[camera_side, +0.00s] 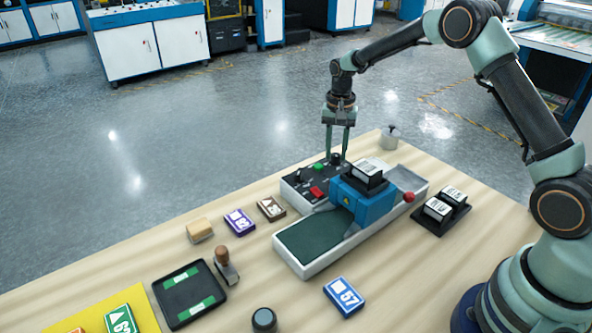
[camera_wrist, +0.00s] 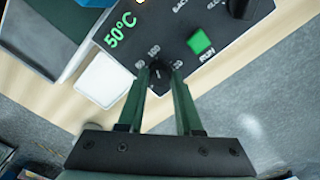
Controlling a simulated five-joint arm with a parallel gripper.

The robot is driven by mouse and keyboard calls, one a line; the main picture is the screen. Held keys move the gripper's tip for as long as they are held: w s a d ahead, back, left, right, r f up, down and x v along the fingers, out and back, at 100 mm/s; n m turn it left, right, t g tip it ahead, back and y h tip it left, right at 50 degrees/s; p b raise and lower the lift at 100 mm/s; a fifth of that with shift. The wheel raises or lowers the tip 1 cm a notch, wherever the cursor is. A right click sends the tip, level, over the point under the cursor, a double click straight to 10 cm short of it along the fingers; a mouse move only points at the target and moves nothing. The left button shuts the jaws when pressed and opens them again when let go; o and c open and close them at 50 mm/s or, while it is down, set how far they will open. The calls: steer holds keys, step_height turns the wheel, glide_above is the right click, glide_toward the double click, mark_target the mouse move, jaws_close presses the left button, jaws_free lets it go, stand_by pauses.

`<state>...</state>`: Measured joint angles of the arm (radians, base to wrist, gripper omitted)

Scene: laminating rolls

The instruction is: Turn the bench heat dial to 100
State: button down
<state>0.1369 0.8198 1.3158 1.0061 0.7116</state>
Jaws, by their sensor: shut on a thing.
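The heat dial (camera_wrist: 158,70) is a small black knob on the dark control panel (camera_wrist: 165,30), with white numbers around it, one reading 100. A green display on the panel (camera_wrist: 120,29) reads 50°C. My gripper (camera_wrist: 160,74) points down at the panel with its two green fingers on either side of the dial, shut on it. In the side view my gripper (camera_side: 337,157) reaches the panel's far right corner, and its fingers partly hide the dial (camera_side: 336,159). The dial's exact pointer direction is too small to tell.
A green RUN button (camera_wrist: 199,41) sits close beside the dial, with another black knob (camera_wrist: 241,8) beyond it. A red button (camera_side: 316,192) is on the same panel. The blue laminator housing (camera_side: 370,205) stands right beside the panel.

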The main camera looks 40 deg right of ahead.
mark_target(336, 154)
steer(key=shift+r+m, duration=0.15)
steer(key=shift+m, duration=0.25)
steer(key=c, duration=0.6)
jaws_free()
step_height(336, 154, up, 12)
stand_by(0.4)
